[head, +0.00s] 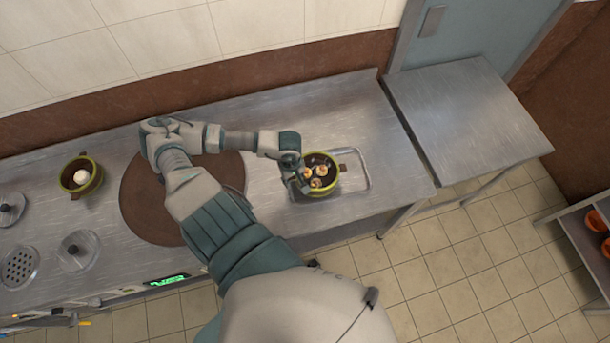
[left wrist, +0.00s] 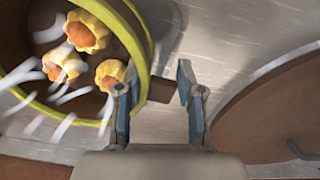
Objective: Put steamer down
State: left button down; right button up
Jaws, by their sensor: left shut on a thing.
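The steamer (head: 333,184) is a round brown bowl with a yellow-green rim and a few shumai-like dumplings inside. It is at the right part of the counter in the head view, over a shallow metal tray (head: 358,170). My left gripper (head: 303,184) is at the steamer's left side. In the left wrist view my left gripper (left wrist: 157,88) is shut on a short brown handle of the steamer (left wrist: 147,60). The steamer looks about level. I cannot tell whether its base touches the tray. My right gripper is not in view.
A second green-rimmed bowl (head: 80,176) with a white bun stands at the left. A large brown round lid (head: 150,205) lies mid-counter, partly under my arm. Metal lids (head: 78,250) are at the far left. A bare side table (head: 465,115) stands at the right.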

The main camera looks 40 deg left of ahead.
aim_at(307, 174)
pick_arm(q)
jog(key=w, duration=0.2)
jog(key=w+d, duration=0.1)
jog(key=w, duration=0.2)
jog(key=shift+d+f, duration=0.1)
jog(key=shift+d, duration=0.1)
jog(key=f, duration=0.3)
jog(key=shift+s+a+f+p, duration=0.1)
jog(key=shift+a+f+p, duration=0.1)
jog(key=shift+p, duration=0.2)
jog(key=shift+a+f, duration=0.15)
jog(key=shift+a, duration=0.1)
jog(key=c, duration=0.7)
grip_release()
jog(key=shift+d, duration=0.25)
